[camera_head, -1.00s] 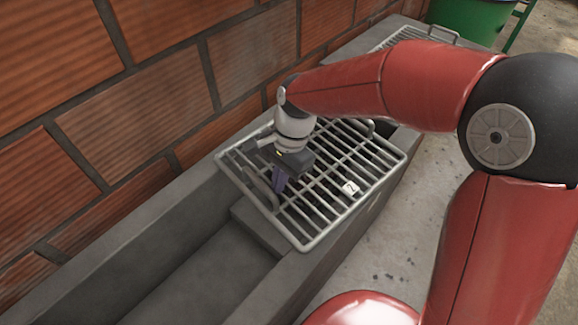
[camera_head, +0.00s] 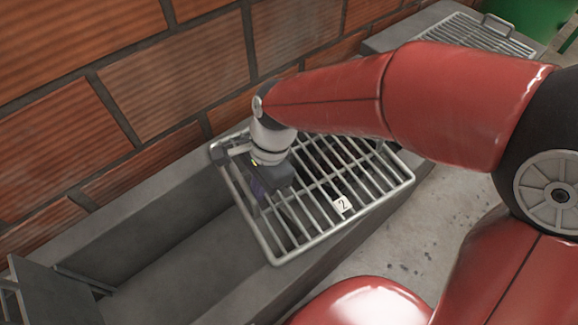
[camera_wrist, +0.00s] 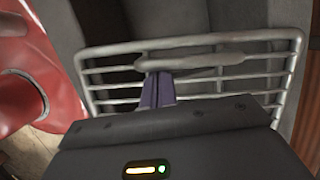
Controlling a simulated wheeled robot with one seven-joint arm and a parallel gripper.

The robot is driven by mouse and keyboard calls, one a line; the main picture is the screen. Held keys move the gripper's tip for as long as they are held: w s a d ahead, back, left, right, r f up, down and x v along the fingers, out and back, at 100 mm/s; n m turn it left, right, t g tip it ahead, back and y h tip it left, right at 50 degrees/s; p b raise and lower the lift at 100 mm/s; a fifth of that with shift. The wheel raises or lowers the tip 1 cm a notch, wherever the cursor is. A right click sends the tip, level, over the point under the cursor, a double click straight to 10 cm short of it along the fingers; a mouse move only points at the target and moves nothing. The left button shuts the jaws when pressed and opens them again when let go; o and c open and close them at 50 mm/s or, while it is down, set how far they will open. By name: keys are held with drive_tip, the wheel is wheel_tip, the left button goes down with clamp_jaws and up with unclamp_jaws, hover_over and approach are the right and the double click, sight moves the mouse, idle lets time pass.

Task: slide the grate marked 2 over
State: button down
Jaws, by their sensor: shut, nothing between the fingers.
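The grate marked 2 (camera_head: 369,197) is a grey metal frame with parallel bars and a small white tag reading 2 (camera_head: 342,203). It lies across the concrete trough (camera_head: 178,262), over the middle of its length, slightly askew. My gripper (camera_head: 256,190) is shut and points down at the grate's left end. In the wrist view, its dark purple fingers (camera_wrist: 157,90) stand at the grate's raised handle (camera_wrist: 205,62), with nothing held between them. They look close against the handle, but contact is hard to tell. My gripper hides most of the handle in the head view.
A brick wall (camera_head: 180,85) runs along the trough's far side. Another grate (camera_head: 480,35) lies further along at the upper right, near a green bin (camera_head: 520,10). The trough is open left of the grate, with a grey plate (camera_head: 55,292) at lower left.

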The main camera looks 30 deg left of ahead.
drive_tip(key=s+a, duration=0.3)
drive_tip(key=s, duration=0.7)
drive_tip(key=s+a, duration=0.4)
drive_tip(key=s, duration=0.7)
drive_tip(key=s+a, duration=0.3)
drive_tip(key=s, duration=0.8)
drive_tip(key=shift+a, duration=0.4)
drive_tip(key=shift+w+r, duration=0.1)
drive_tip(key=shift+w, duration=0.1)
